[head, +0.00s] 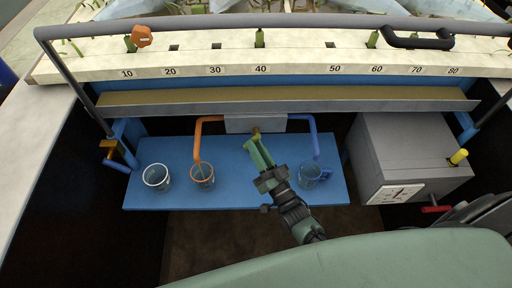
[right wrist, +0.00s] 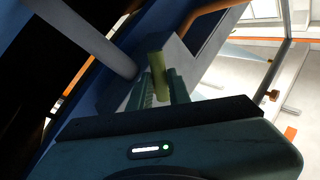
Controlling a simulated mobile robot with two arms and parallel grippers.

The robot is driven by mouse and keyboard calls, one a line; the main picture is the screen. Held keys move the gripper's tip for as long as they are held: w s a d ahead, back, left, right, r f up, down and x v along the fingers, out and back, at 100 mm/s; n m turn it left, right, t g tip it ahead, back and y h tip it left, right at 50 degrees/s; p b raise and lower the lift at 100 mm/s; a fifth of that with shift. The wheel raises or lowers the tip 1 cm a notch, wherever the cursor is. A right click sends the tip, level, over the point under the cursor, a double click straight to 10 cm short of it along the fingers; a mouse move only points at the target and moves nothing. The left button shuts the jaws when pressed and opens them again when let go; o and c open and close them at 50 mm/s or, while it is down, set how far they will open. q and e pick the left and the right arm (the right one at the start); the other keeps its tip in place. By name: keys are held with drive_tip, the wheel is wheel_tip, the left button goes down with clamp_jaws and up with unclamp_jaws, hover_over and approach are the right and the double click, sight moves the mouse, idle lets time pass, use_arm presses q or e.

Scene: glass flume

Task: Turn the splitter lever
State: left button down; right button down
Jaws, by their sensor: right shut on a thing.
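The splitter is a pale grey box (head: 238,124) under the flume's front trough, with an orange pipe (head: 197,138) bending down on the left and a blue pipe (head: 316,138) on the right. Its short yellow lever (head: 256,131) sticks out at the front. My right gripper (head: 258,149) reaches up to it from below and is shut on the lever. In the right wrist view the olive-yellow lever (right wrist: 158,76) stands between the two green fingers, with the box (right wrist: 183,60) behind. The fingers hide part of the lever. My left gripper is not in view.
On the blue shelf (head: 240,197) stand a white-rimmed cup (head: 157,179), an orange cup (head: 203,177) under the orange pipe and a blue cup (head: 310,176) under the blue pipe. A grey cabinet (head: 410,150) with a dial is at the right. The trough (head: 290,101) lies just above.

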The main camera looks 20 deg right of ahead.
drive_tip(key=shift+w+d+r+t, duration=0.2)
drive_tip(key=shift+d+r+t, duration=0.1)
drive_tip(key=shift+r, duration=0.25)
drive_tip(key=c, duration=1.3)
unclamp_jaws()
drive_tip(key=shift+s+f, duration=0.15)
drive_tip(key=shift+s, duration=0.05)
drive_tip(key=b+v, duration=0.1)
drive_tip(key=v, duration=0.7)
drive_tip(key=shift+b, duration=0.3)
drive_tip(key=shift+w, duration=0.1)
